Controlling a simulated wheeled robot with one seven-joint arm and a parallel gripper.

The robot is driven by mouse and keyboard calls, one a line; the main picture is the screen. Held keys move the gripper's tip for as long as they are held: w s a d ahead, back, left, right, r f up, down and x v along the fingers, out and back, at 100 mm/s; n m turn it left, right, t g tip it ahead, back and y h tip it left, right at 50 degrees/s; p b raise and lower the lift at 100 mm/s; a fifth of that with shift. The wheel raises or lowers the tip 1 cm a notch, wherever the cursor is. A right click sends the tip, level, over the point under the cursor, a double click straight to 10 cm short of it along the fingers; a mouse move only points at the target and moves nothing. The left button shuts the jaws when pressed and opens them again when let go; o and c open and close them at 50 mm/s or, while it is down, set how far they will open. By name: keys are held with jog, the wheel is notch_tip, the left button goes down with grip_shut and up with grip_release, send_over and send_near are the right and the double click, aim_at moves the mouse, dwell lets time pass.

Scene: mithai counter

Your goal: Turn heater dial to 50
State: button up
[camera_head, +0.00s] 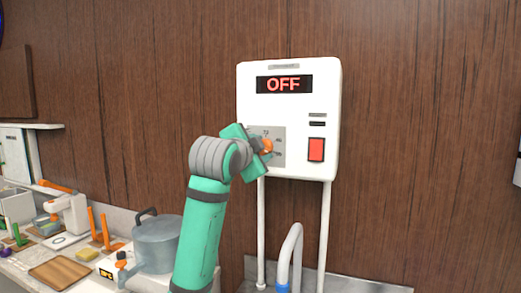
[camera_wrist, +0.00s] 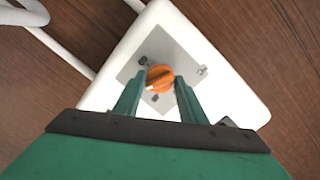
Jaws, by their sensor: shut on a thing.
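The white wall heater (camera_head: 290,105) hangs on the wood wall, and its display (camera_head: 284,84) reads OFF. Its orange dial (camera_head: 267,146) sits on a grey plate at the lower left of the front face, partly hidden by my gripper. The dial also shows in the wrist view (camera_wrist: 160,78), with a white mark at its lower left edge. My gripper (camera_wrist: 158,84) has its two green fingers on either side of the dial, shut on it. The numbers on the plate are only partly readable.
A red switch (camera_head: 316,149) is to the right of the dial on the heater. White pipes (camera_head: 325,235) run down below it. A grey pot (camera_head: 158,243) and several small items stand on the counter at the left.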

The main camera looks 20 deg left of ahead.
jog(key=shift+s+a+m, duration=0.1)
jog(key=shift+m, duration=0.3)
jog(key=shift+r, duration=0.1)
jog(key=o, duration=1)
jog(key=s, duration=1)
jog(key=shift+s+r, duration=0.35)
jog(key=shift+r, duration=0.1)
jog(key=shift+d, duration=0.2)
